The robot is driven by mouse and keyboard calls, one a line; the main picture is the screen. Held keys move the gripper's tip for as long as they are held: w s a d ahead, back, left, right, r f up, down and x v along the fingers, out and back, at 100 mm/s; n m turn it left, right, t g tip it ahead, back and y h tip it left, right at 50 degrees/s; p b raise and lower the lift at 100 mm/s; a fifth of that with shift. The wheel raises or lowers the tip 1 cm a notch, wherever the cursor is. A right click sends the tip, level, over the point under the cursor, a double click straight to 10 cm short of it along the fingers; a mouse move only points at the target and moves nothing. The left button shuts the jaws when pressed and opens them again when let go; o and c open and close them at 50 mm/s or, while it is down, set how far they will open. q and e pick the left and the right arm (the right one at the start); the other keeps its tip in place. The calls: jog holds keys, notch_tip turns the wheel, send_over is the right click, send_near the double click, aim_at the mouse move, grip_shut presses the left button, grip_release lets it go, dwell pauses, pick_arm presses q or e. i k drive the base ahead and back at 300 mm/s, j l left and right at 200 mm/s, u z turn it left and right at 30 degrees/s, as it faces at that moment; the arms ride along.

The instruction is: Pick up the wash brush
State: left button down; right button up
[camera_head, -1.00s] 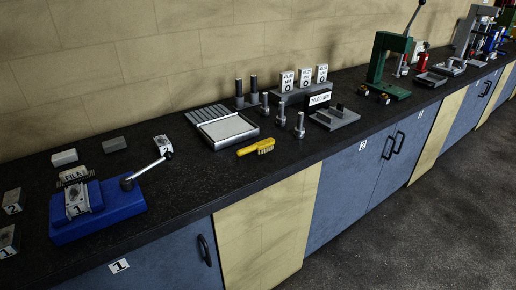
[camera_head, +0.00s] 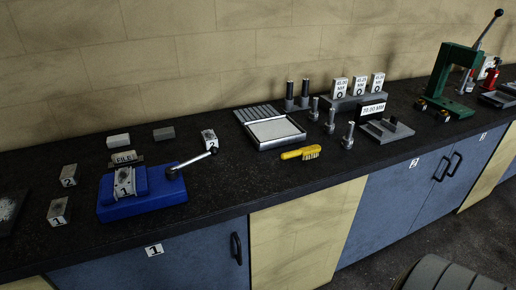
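The wash brush (camera_head: 301,153) is yellow with bristles at its right end. It lies on the dark bench top near the front edge, just in front of a square tray with a pale surface (camera_head: 274,131). Nothing is touching it from above. Neither of my grippers is in view.
Left of the brush is a blue vise (camera_head: 142,194) with a lever handle reaching toward it. A green press (camera_head: 453,84) stands farther right. A dark rounded object (camera_head: 448,275) shows at the bottom right.

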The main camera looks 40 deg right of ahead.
aim_at(310, 153)
jog(key=l+u, duration=0.25)
jog(key=l, duration=0.2)
jog(key=k+l+u, duration=0.2)
jog(key=l, duration=0.25)
jog(key=l+u, duration=0.25)
jog(key=l, duration=0.2)
jog(key=k+l+u, duration=0.25)
jog(key=l, duration=0.15)
jog(key=k+l+u, duration=0.2)
jog(key=l, duration=0.2)
jog(key=i, duration=0.1)
